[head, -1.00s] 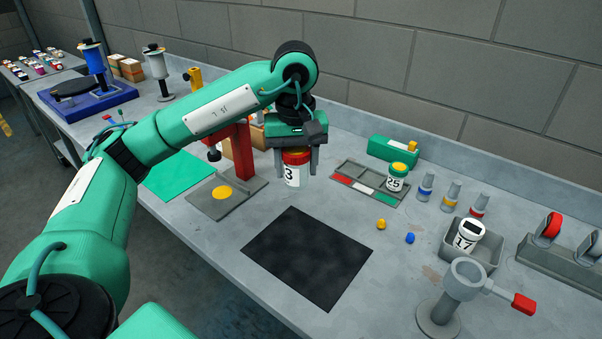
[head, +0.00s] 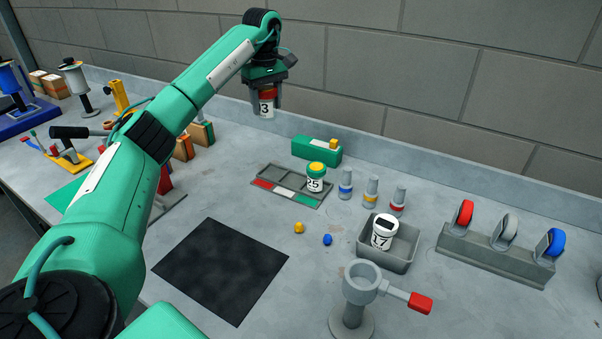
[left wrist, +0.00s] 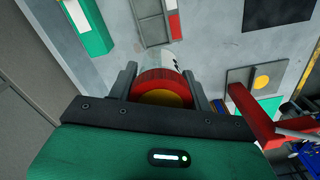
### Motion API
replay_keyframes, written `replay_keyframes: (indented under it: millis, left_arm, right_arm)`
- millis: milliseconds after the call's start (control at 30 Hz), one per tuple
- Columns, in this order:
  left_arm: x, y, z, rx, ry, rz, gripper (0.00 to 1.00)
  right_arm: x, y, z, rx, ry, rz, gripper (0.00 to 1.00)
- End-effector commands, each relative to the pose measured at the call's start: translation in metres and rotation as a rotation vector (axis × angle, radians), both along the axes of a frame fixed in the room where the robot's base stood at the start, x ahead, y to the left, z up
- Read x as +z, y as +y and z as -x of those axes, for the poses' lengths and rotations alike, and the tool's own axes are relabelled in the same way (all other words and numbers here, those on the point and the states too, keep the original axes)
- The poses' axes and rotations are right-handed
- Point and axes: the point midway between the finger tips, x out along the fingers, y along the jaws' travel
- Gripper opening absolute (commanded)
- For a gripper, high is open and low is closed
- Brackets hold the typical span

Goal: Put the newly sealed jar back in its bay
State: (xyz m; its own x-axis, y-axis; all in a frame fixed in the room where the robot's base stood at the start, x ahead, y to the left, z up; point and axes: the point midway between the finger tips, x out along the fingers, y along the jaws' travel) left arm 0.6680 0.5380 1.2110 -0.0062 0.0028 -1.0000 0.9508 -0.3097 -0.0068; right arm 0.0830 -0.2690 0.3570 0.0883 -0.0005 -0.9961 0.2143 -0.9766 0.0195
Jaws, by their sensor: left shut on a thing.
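A white jar labelled 3 with a red lid (head: 267,102) hangs in my left gripper (head: 267,108), which is shut on it above the back of the table. In the left wrist view the jar's red lid with a yellow centre (left wrist: 150,81) sits between the fingers. The grey bay rack (head: 266,174) has red, white and green marks on its front edge (head: 283,192). A jar labelled 25 with a green and yellow lid (head: 315,178) stands at its right end, by the green mark. The other bays look empty. My right gripper is not in view.
A green box (head: 316,150) stands behind the rack. Small bottles (head: 371,190) stand right of it. A grey bin (head: 399,255) holds a white jar labelled 17 (head: 383,232). A black mat (head: 222,270) and yellow and blue pieces (head: 299,228) lie in front. A grey clamp stand (head: 357,298) is at the front.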

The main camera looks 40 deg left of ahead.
Motion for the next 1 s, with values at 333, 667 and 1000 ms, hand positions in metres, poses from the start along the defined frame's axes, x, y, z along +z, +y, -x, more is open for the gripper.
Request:
replay_keyframes:
  millis: [333,667,1000]
  left_arm:
    - [-0.034,0.022,-0.001,0.044,0.004,-0.001,0.23]
    - [-0.11,0.021,-0.001,0.042,0.005,0.0,0.23]
    - [-0.163,0.021,-0.001,0.042,-0.001,0.001,0.23]
  right_arm:
    - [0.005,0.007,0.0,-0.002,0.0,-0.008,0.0]
    - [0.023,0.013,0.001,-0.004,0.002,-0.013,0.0]
    - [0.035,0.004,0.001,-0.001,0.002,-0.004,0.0]
